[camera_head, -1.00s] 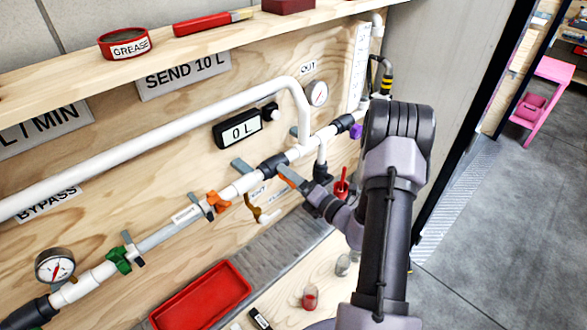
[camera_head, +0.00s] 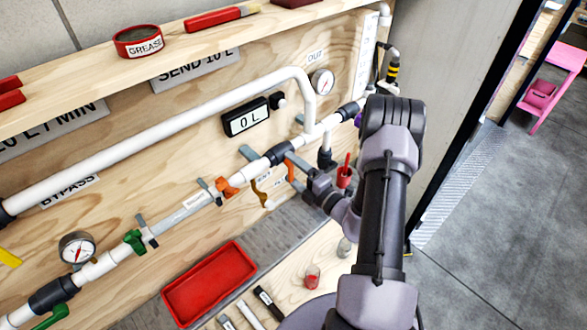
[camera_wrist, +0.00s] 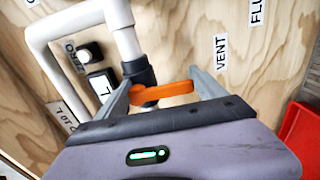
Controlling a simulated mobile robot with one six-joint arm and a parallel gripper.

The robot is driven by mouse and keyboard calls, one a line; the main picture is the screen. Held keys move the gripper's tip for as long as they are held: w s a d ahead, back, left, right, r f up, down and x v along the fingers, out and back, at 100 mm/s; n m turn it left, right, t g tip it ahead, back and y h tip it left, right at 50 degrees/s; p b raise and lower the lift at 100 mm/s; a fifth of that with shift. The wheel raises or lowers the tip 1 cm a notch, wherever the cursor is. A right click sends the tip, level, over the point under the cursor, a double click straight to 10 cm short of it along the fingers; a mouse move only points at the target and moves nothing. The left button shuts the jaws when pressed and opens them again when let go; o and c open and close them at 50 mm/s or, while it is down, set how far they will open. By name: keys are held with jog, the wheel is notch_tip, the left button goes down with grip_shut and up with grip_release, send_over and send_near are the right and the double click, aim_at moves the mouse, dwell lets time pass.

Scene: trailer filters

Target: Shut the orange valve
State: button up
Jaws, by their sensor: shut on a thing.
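An orange lever (camera_head: 290,167) sits on the white pipe run, just right of a dark pipe joint (camera_head: 278,154). It points down, across the pipe. My gripper (camera_head: 297,166) is shut on this lever, coming from the right. In the wrist view the orange lever (camera_wrist: 165,92) spans between the two grey fingers of my gripper (camera_wrist: 163,93); its left end is at a dark fitting (camera_wrist: 137,72).
A display (camera_head: 246,119) reads 0 L above the pipe. A green valve (camera_head: 135,242) and a gauge (camera_head: 77,248) are on the left. A yellow-brown lever (camera_head: 262,194) hangs close left of my gripper. A red tray (camera_head: 210,283) and a red cup (camera_head: 312,277) stand below.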

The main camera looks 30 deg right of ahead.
dwell(0.3)
jog(key=o, duration=2)
jog(key=shift+o, duration=0.2)
jog(key=s+d, duration=0.2)
jog(key=s, duration=1.5)
jog(key=shift+s+d+p, duration=0.15)
jog(key=shift+p, duration=0.3)
